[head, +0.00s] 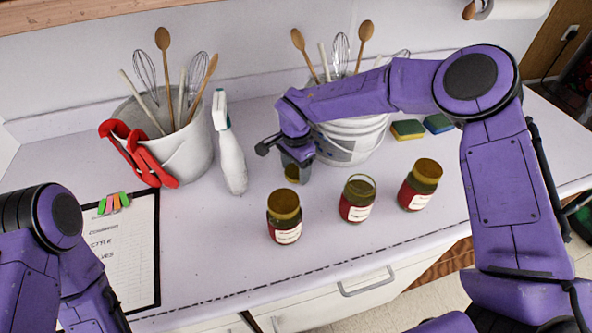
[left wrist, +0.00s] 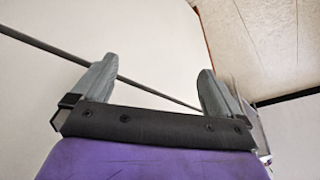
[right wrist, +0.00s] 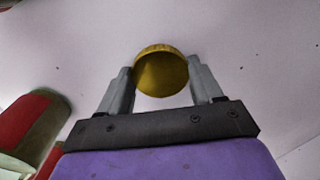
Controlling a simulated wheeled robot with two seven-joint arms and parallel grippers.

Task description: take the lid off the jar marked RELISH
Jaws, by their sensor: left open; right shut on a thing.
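Three jars with dark red bodies and white labels stand upright in a row on the counter. The left jar (head: 284,221) and the right jar (head: 420,185) wear gold lids. The middle jar (head: 357,202) has an open top with a bare glass rim. The label words are too small to read. My right gripper (head: 293,168) is shut on a gold lid (right wrist: 161,73), behind and left of the middle jar. I cannot tell whether this lid touches the counter. My left gripper (left wrist: 155,85) is open and empty; the head view does not show it.
A clipboard (head: 122,250) lies front left. Sponges (head: 408,129) lie back right.

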